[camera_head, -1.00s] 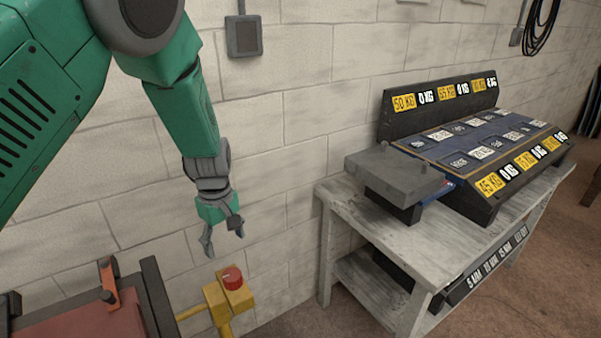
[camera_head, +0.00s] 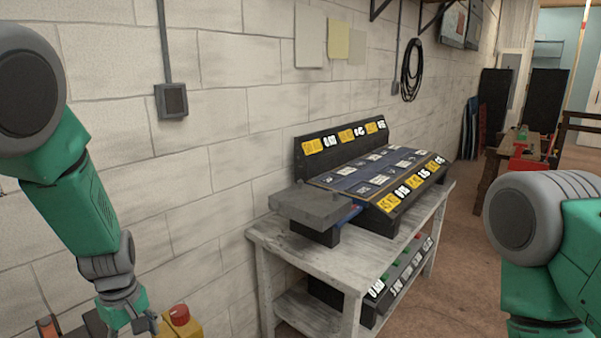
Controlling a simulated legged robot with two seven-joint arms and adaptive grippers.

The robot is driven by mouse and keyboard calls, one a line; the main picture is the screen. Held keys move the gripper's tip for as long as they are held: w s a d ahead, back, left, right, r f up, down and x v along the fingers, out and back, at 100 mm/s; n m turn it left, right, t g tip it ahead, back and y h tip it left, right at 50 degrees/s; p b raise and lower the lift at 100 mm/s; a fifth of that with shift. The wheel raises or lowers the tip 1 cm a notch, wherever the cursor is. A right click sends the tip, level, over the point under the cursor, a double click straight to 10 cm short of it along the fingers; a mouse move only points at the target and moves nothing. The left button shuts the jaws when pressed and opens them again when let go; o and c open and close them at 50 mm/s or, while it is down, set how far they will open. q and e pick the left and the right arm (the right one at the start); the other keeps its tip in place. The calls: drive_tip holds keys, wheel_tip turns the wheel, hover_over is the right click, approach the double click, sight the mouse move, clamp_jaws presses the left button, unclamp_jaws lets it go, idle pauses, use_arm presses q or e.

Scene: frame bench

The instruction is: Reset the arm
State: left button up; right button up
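My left arm (camera_head: 75,205) is green and grey and hangs down along the left side of the head view. Its gripper (camera_head: 132,328) is at the bottom edge, partly cut off. Its fingers look spread, with nothing seen between them. It is just left of a red button (camera_head: 179,315) on a yellow post. My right arm (camera_head: 560,250) shows at the right edge, with a grey round joint and green links. Its gripper is out of the picture.
A grey wooden table (camera_head: 330,262) against the block wall bears a black labelled rack (camera_head: 425,182) and a grey metal block (camera_head: 310,203). More labelled items sit on its lower shelf. A wooden bench (camera_head: 500,165) stands farther back right. Brown floor is open right of the table.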

use_arm(q)
drive_tip(key=s+f, duration=0.2)
drive_tip(key=s+a+f+m, duration=0.1)
drive_tip(key=f, duration=0.2)
drive_tip(key=s+f+m, duration=0.1)
drive_tip(key=s+f, duration=0.1)
drive_tip(key=shift+s+a+f+y, duration=0.15)
drive_tip(key=shift+s+f+y, duration=0.05)
drive_tip(key=shift+s+y, duration=0.2)
drive_tip(key=s+d+f+m, duration=0.1)
drive_tip(key=s+f+m, duration=0.2)
drive_tip(key=s, duration=0.5)
drive_tip(key=s+d+f+m+h, duration=0.1)
drive_tip(key=s+d+f+m, duration=0.15)
drive_tip(key=s, duration=0.55)
drive_tip(key=s+d+f+m, duration=0.1)
drive_tip(key=s+f+m, duration=0.25)
drive_tip(key=s, duration=0.55)
wheel_tip(320, 180, down, 12)
drive_tip(key=w+d+m+b, duration=0.1)
drive_tip(key=w+m+b, duration=0.1)
drive_tip(key=b, duration=1.2)
drive_tip(key=shift+w+f+t, duration=0.25)
drive_tip(key=shift+t, duration=0.05)
use_arm(e)
wheel_tip(320, 180, down, 14)
drive_tip(key=shift+w, duration=0.3)
